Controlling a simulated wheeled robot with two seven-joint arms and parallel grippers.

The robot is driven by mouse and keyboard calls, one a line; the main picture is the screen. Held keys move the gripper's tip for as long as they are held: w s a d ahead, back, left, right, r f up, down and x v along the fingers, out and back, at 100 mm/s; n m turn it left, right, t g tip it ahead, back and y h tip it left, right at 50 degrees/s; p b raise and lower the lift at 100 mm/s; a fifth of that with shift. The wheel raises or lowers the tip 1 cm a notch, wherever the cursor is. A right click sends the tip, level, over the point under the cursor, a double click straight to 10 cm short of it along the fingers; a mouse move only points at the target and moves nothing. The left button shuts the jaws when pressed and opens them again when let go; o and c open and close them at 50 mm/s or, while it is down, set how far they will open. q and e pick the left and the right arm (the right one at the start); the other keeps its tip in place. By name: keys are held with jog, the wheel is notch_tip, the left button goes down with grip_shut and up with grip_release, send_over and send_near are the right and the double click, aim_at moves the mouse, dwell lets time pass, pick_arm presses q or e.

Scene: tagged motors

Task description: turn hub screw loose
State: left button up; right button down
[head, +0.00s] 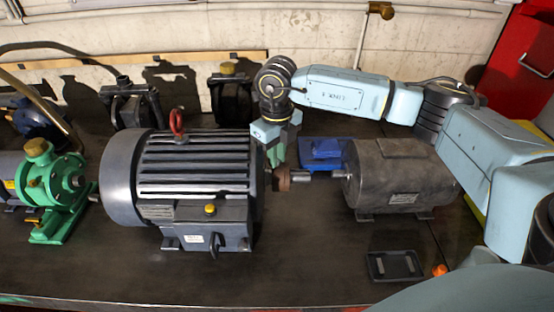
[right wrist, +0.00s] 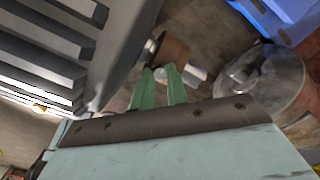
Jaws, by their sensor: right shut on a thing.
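The rusty brown hub (head: 283,180) sits on the shaft between the large dark grey motor (head: 190,170) and the smaller dark motor (head: 400,175). My right gripper (head: 277,163) comes down from above beside the hub. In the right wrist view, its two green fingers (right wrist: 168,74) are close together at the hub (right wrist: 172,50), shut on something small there. I take this to be the hub screw, which the fingertips hide. A pale shaft (right wrist: 195,73) shows just past the fingertips. My left gripper is not in view.
A blue block (head: 322,152) stands behind the coupling, also in the right wrist view (right wrist: 280,15). A black tray (head: 394,266) and an orange knob (head: 439,270) lie at front right. A green pump (head: 55,190) stands at left. The front bench is mostly clear.

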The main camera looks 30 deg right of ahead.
jog(key=n+b, duration=0.1)
jog(key=n, duration=0.1)
jog(key=n+b, duration=0.2)
jog(key=n, duration=0.1)
jog(key=shift+s+f+n, duration=0.1)
jog(key=shift+f+n, duration=0.2)
jog(key=n+b, duration=0.3)
jog(key=n, duration=0.2)
jog(key=n+b, duration=0.2)
jog(key=n, duration=0.3)
jog(key=shift+n, duration=0.4)
jog(key=shift+n+b, duration=0.7)
jog(key=shift+n, duration=1.4)
jog(key=c, duration=1.6)
grip_release()
jog(key=shift+r, duration=0.1)
jog(key=shift+c, duration=0.2)
